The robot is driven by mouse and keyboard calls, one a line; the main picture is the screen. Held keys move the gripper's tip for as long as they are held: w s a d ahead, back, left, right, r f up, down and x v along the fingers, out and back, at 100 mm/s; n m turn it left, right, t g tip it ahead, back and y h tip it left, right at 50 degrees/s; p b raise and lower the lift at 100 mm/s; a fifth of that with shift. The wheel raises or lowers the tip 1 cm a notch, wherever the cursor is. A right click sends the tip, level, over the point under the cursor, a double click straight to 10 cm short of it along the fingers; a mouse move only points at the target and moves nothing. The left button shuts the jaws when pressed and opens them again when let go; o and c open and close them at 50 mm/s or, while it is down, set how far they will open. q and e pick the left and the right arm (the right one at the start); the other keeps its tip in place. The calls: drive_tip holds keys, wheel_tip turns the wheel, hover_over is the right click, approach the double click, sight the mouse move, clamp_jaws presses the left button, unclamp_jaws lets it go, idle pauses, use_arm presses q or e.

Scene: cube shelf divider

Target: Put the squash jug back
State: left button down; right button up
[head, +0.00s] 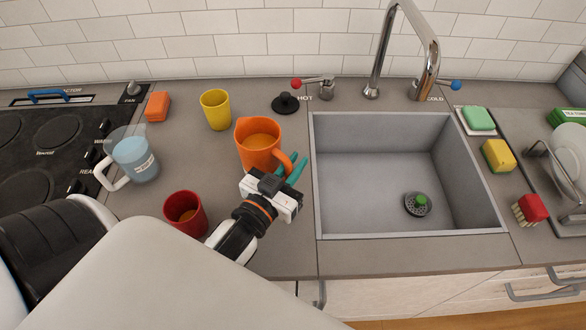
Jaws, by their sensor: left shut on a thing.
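The squash jug is an orange jug (260,138) with orange liquid inside. It is upright at the counter's middle, just left of the sink. My left gripper (290,170) has teal fingers and is shut on the jug's handle at its lower right side. The gripper covers part of the handle, and I cannot tell whether the jug's base touches the counter. My right gripper is not in view.
A clear jug of blue liquid (136,158), a red cup (184,212) and a yellow cup (216,109) stand left of the orange jug. A black plug (285,103) lies behind it. The sink (375,190) is on the right, the hob (45,150) far left.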

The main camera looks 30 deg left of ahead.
use_arm(q)
drive_tip(key=shift+a+f, duration=0.15)
drive_tip(key=shift+f, duration=0.9)
drive_tip(key=c, duration=1.5)
unclamp_jaws()
drive_tip(key=shift+f, duration=0.1)
drive_tip(key=shift+o, duration=0.5)
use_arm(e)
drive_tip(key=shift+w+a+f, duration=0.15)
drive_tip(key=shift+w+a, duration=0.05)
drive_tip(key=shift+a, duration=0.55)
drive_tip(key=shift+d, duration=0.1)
